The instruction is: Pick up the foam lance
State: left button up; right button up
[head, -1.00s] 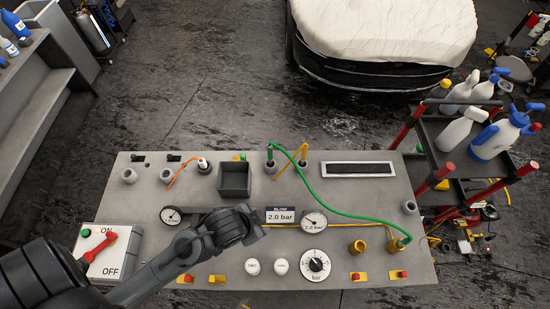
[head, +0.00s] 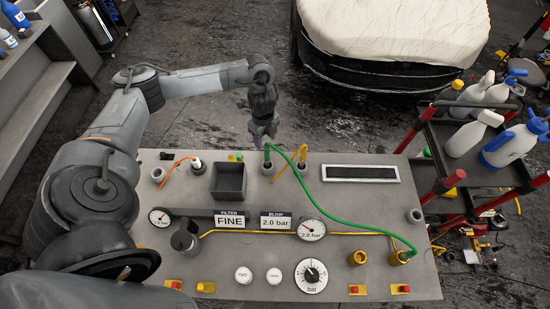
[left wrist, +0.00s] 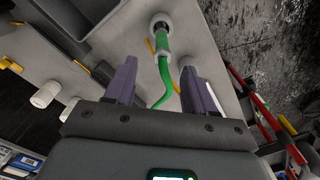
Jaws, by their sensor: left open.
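A lance with a green grip (head: 267,157) stands in a round holder at the back edge of the grey panel, with a green hose (head: 340,212) running to the front right. No label names it as the foam lance. My left gripper (head: 262,141) hangs just behind and above it, pointing down. In the left wrist view, my left gripper (left wrist: 160,65) is open, and the green grip (left wrist: 163,42) lies ahead of the gap between the fingertips. Its hose passes between the fingers. Contact is not visible. My right gripper is not in view.
A yellow hose (head: 303,153) stands close to the right of the green lance. A dark square bin (head: 230,181) is on its left, with an orange cable (head: 176,166) beyond. A bottle cart (head: 490,165) stands at right. A covered car (head: 390,40) is behind.

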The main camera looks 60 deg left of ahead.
aim_at(265, 146)
pick_arm(q)
jog(key=shift+s+a+f, duration=0.1)
jog(key=shift+a+f, duration=0.1)
jog(key=shift+f, duration=0.2)
notch_tip(265, 146, down, 4)
jog(key=shift+f+p, duration=0.1)
jog(key=shift+p, duration=0.2)
jog(key=shift+d+f+p, duration=0.15)
jog(key=shift+f+p, duration=0.15)
jog(key=shift+f, duration=0.25)
jog(key=f, duration=0.3)
jog(key=shift+w+d+f+p, duration=0.1)
jog(key=shift+w+d+p, duration=0.05)
jog(key=shift+w+p, duration=0.2)
jog(key=shift+f, duration=0.5)
grip_shut()
